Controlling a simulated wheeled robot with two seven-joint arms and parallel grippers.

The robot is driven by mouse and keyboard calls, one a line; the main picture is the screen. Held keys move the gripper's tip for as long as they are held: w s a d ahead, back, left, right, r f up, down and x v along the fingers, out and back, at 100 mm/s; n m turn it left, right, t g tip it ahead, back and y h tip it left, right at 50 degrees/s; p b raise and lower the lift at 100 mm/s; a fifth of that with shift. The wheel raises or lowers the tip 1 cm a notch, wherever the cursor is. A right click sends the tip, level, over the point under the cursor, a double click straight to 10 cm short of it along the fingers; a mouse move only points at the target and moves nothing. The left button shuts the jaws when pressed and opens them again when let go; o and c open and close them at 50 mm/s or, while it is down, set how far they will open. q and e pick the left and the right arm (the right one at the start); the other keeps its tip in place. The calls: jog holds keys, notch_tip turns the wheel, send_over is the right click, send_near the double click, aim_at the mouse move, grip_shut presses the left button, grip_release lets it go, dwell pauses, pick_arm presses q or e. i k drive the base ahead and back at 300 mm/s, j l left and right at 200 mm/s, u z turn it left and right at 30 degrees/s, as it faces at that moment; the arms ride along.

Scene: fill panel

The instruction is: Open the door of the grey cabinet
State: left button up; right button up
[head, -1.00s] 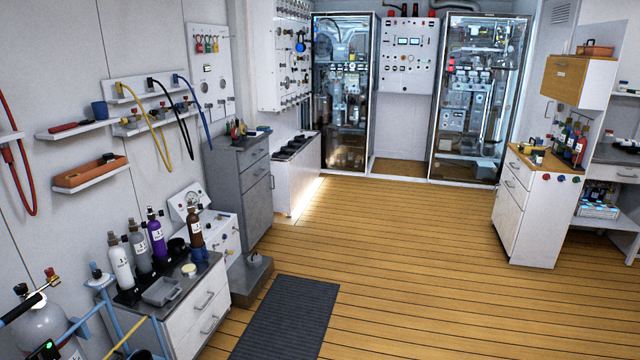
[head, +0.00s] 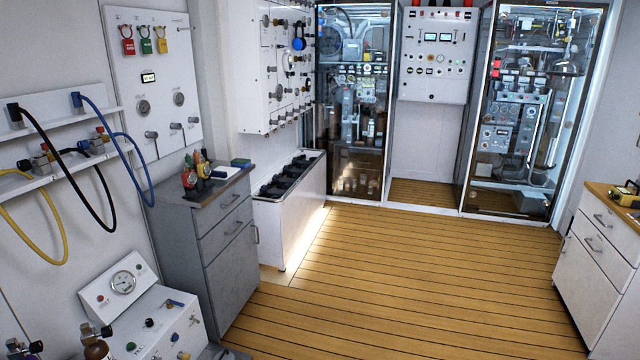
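The grey cabinet (head: 205,240) stands against the left wall, left of the picture's middle. Its front faces right, with two drawers at the top and a door (head: 232,276) below them. The door looks shut, and a vertical handle (head: 256,234) sits near its far upper edge. Small coloured tools and a blue item lie on the cabinet's top. Neither of my grippers is in view.
A white gauge box (head: 150,315) stands in front of the cabinet at the lower left. A low white unit (head: 291,215) stands just beyond it. A white drawer cabinet (head: 598,260) is at the right. The wooden floor (head: 420,285) between is clear.

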aim_at(232, 277)
jog(key=i+l+u, duration=0.1)
jog(key=i, duration=1.2)
jog(key=i+l+u, duration=0.1)
jog(key=i+u, duration=0.3)
jog(key=i+l+u, duration=0.15)
jog(key=i+u, duration=0.15)
jog(key=u, duration=0.15)
jog(key=i+l+u, duration=0.75)
jog(key=l+u, duration=0.2)
jog(key=i+l+u, duration=0.25)
jog(key=l, duration=0.15)
jog(key=l+u, duration=0.25)
jog(key=l, duration=0.15)
